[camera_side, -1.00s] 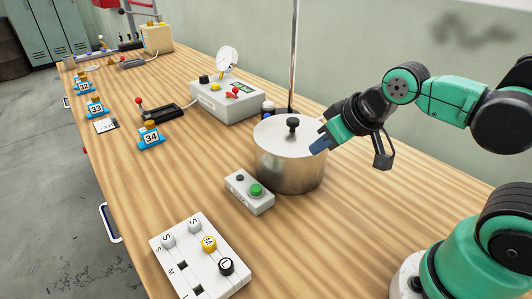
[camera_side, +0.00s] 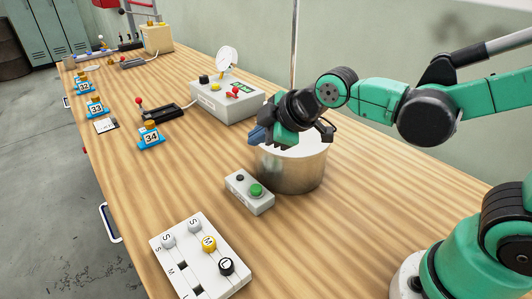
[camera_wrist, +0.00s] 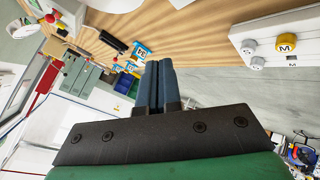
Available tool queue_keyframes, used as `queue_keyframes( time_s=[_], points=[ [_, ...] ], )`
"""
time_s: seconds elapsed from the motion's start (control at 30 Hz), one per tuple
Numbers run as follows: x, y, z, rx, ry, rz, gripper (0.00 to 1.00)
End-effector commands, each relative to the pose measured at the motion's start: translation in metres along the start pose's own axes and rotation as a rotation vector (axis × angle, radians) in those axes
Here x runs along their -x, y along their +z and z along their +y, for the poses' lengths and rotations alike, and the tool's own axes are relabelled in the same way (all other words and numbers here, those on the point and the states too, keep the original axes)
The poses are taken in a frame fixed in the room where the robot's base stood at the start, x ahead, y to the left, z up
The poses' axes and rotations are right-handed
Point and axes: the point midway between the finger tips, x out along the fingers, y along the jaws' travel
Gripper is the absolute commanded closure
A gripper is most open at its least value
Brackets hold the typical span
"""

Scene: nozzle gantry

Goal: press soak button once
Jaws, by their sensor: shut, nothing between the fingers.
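A small white box (camera_side: 249,191) stands on the bench in front of a metal pot (camera_side: 291,170). It carries a large green button (camera_side: 256,190) and a smaller dark button (camera_side: 240,178); no lettering on it is readable, so I cannot tell which is the soak button. My gripper (camera_side: 257,135) is over the pot's left rim in the side view, above and behind the box and apart from both buttons. Its blue fingers (camera_wrist: 158,86) are together and empty in the wrist view. The gripper hides much of the pot's lid and its knob.
A grey control box (camera_side: 226,100) with a gauge, red lever and green display stands behind the pot. A slider panel (camera_side: 196,274) marked S, M, L is at the front. A red-knobbed lever (camera_side: 158,110) and numbered tag 34 (camera_side: 151,138) are left. Bench between is clear.

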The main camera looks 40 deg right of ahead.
Motion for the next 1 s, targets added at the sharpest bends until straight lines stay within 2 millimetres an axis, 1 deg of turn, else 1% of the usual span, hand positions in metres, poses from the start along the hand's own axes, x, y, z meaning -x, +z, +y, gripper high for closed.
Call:
queue_keyframes(
  time_s=[0.17,0.27,0.7,1.0],
  points=[
    [-0.004,0.003,-0.002,-0.001,0.000,-0.001,1.00],
    [-0.011,0.007,-0.006,-0.002,0.000,-0.001,1.00],
    [-0.048,0.035,-0.034,-0.002,0.000,-0.001,1.00],
    [-0.060,0.044,-0.044,-0.003,0.000,-0.001,1.00]
  ],
)
